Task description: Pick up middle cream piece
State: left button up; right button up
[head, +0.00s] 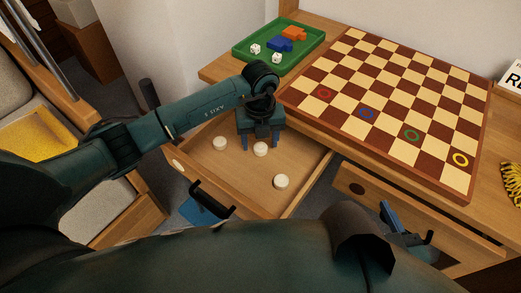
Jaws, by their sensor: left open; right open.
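Three round cream pieces lie on the floor of the open left drawer (235,180). The middle cream piece (261,149) is below my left gripper (261,143), which reaches down into the drawer from above. Its jaws are open, with one finger on either side of the piece in the picture; whether they touch it I cannot tell. Another cream piece (220,143) lies to the left, and a third (281,181) lies nearer the front right. My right gripper (390,215) is open in front of the right drawer, partly hidden by my own arm.
A checkered board (390,96) with coloured rings lies on the desk. A green tray (240,58) holds white dice, a blue piece (279,45) and an orange piece (294,33). The left drawer's walls surround the cream pieces.

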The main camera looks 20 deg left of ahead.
pick_arm(q)
jog(key=shift+f, duration=0.75)
jog(key=shift+c, duration=0.5)
jog(key=c, duration=1)
jog(key=shift+o, duration=0.2)
jog(key=shift+r, duration=0.1)
